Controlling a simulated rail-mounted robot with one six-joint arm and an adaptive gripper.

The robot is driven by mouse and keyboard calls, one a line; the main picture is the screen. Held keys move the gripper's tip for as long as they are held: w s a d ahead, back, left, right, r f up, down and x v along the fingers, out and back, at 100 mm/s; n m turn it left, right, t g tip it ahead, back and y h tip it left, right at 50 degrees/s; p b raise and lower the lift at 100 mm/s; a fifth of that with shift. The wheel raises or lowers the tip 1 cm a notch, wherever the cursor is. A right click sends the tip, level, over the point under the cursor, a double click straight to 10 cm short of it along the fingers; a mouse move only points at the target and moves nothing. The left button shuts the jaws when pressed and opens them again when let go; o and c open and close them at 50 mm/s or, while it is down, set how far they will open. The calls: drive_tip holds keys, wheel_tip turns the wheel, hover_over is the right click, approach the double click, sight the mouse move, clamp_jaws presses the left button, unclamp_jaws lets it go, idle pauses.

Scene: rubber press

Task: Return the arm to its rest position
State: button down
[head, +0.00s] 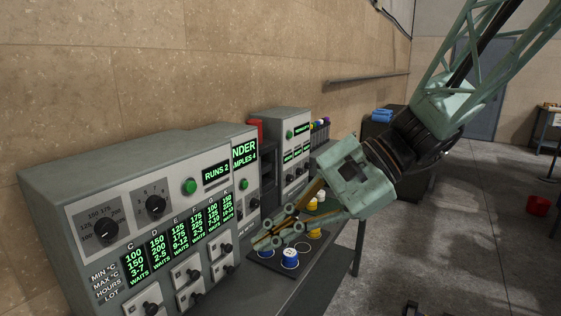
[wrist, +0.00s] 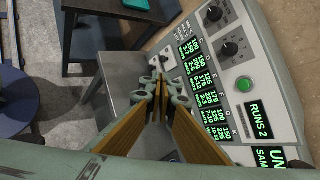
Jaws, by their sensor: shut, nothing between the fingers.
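My gripper (head: 272,238) is in the head view, at the lower middle, in front of the machine panel and above the bench. Its fingers are closed together and hold nothing. In the wrist view my gripper (wrist: 160,88) shows with the brown finger pads meeting at the tips. The arm reaches in from the upper right of the head view. The panel (head: 160,225) with knobs, a green button and a lit display lies close to the left of the fingers.
A dark mat (head: 300,277) on the bench carries a blue-and-white container (head: 290,258) and yellow ones, close under the gripper. More machines (head: 290,150) stand behind along the wall. The floor (head: 430,255) to the right is mostly open. A red bin (head: 538,206) stands far right.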

drive_tip(key=s+d+n+t+h, duration=0.4)
drive_tip(key=s+d+n+h, duration=0.5)
drive_tip(key=s+d, duration=1.2)
drive_tip(key=shift+d+r+n+h, duration=0.3)
drive_tip(key=shift+d+h, duration=0.4)
drive_tip(key=shift+d, duration=0.55)
